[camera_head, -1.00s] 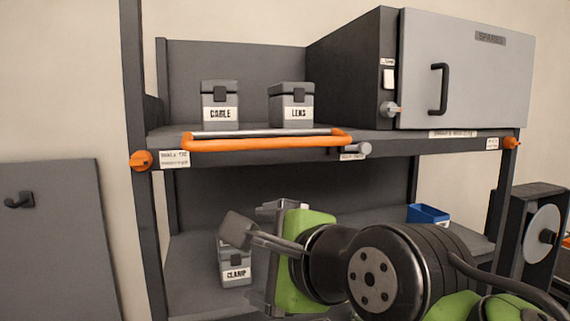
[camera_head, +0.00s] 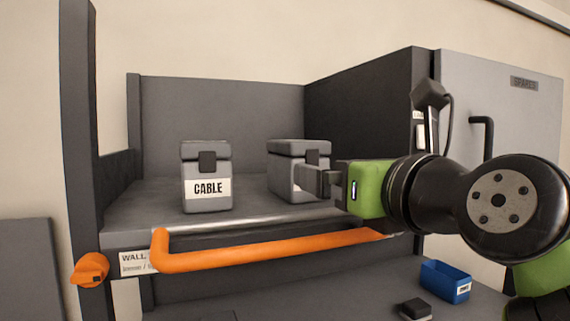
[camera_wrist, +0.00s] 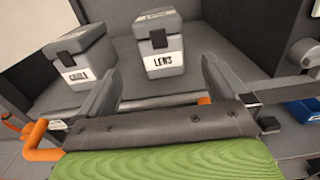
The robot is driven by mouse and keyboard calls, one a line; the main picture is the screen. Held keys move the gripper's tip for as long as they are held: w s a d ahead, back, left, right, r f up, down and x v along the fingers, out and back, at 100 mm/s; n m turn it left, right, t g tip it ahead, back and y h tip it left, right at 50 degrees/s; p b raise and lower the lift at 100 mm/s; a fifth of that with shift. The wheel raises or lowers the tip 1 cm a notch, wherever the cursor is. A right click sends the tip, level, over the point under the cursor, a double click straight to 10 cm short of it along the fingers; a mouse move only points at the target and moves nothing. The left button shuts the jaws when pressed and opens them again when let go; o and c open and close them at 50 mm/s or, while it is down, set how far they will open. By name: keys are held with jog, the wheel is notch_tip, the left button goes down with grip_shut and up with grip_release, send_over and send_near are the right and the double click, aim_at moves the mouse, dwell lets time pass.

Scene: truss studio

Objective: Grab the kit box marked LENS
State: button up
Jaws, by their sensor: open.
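The grey LENS kit box (camera_head: 284,170) stands on the upper shelf, right of the CABLE box. My gripper partly hides it in the head view, covering its label. In the wrist view the LENS box (camera_wrist: 161,46) stands upright, its white label readable, ahead of my gripper (camera_wrist: 158,85). My gripper (camera_head: 318,182) is open, its two fingers apart with nothing between them. The fingertips point toward the box, which lies beyond them and slightly left of centre between them. Whether a finger touches the box, I cannot tell.
The CABLE box (camera_head: 206,178) stands close on the left. An orange bar (camera_head: 250,254) runs along the shelf's front edge. A grey SPARES cabinet (camera_head: 505,150) closes off the right side. A blue bin (camera_head: 445,281) sits on the lower shelf.

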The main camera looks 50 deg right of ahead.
aim_at(285, 153)
jog(key=p+x, duration=0.3)
jog(key=x, duration=0.7)
jog(key=shift+w+d+r, duration=0.1)
jog(key=shift+w+r, duration=0.1)
jog(key=shift+w, duration=0.05)
jog(key=p+x, duration=0.1)
jog(key=x, duration=0.2)
jog(key=shift+w+d, duration=0.15)
jog(key=shift+w, duration=0.1)
jog(key=shift+w+d+f, duration=0.1)
jog(key=shift+w+f, duration=0.05)
jog(key=shift+f, duration=0.05)
jog(key=shift+s, duration=0.3)
jog(key=c, duration=0.4)
jog(key=shift+w, duration=0.1)
jog(key=c, duration=1)
jog(key=shift+r, duration=0.1)
